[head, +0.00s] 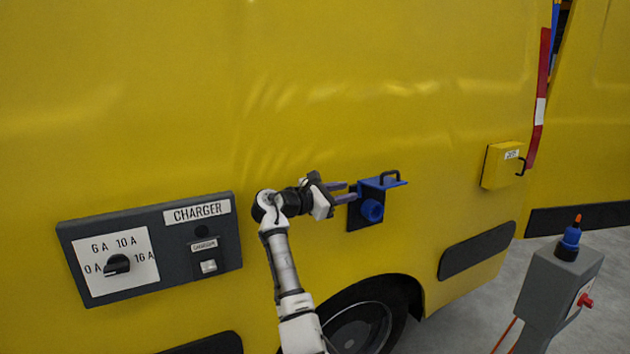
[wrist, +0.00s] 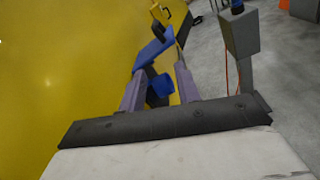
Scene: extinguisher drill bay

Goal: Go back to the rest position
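My gripper (head: 346,192) is at the end of my arm, in front of the yellow vehicle's side. Its two fingers are apart, with a clear gap between them. In the wrist view, the blue socket (wrist: 162,84) and the lid (wrist: 153,53) show beyond and between the open fingers (wrist: 160,75). Nothing is held between the fingers. I cannot tell whether a finger touches the lid.
A grey charger panel (head: 150,247) with a dial and a switch is on the vehicle at left. A yellow box (head: 502,165) with a black handle is at right. A grey post (head: 556,285) with a blue plug (head: 569,241) on top stands at far right on the floor.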

